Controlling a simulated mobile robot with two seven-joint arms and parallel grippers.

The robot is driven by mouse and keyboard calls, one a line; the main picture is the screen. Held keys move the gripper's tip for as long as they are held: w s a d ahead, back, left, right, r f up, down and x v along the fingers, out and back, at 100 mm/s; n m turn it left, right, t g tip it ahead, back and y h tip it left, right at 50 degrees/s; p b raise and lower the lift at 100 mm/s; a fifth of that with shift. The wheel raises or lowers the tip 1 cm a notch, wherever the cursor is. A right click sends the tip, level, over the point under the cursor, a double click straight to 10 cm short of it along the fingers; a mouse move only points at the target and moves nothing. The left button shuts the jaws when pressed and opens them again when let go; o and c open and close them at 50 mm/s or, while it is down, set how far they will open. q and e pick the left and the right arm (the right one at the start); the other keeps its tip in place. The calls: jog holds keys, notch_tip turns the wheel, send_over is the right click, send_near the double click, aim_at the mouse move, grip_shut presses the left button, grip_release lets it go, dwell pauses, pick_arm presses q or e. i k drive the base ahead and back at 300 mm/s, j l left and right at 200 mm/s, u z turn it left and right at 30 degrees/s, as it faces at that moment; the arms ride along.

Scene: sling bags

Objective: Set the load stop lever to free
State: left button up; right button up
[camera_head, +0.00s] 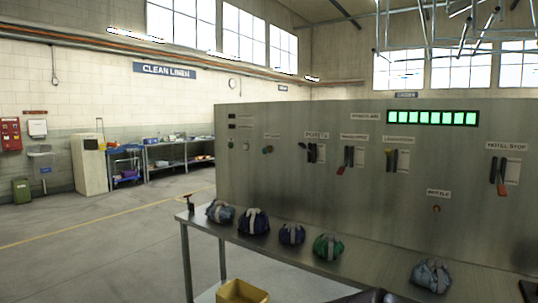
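A tall grey metal control panel (300,190) stands ahead, with several levers on its face. No label clearly reads "load stop"; most are too small to read surely. The far right lever (499,180), under a label that looks like "HOTEL STOP", has an orange-red handle hanging down. A middle lever (345,161) also has its orange-red end low. The lever (391,160) right of it and the lever (310,152) left of it look dark and have small pale plates beside them. Neither of my grippers can be made out, and nothing touches the levers.
A metal table (260,241) runs before the panel. It bears blue bags (254,221), a green bag (327,247) and a grey-blue bag (431,275). A yellow bin (242,292) sits below. Dark shapes at the bottom edge are unclear. Open floor (90,240) lies left.

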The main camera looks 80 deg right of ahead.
aim_at(388, 151)
jog(key=k+j+z, duration=0.1)
jog(key=z, duration=3.2)
jog(key=i+j+z, duration=0.3)
jog(key=i+j, duration=0.15)
jog(key=i, duration=0.15)
jog(key=i+j+z, duration=0.3)
jog(key=i+j, duration=0.25)
jog(key=i+j+z, duration=0.3)
jog(key=i+j, duration=0.15)
jog(key=j, duration=0.35)
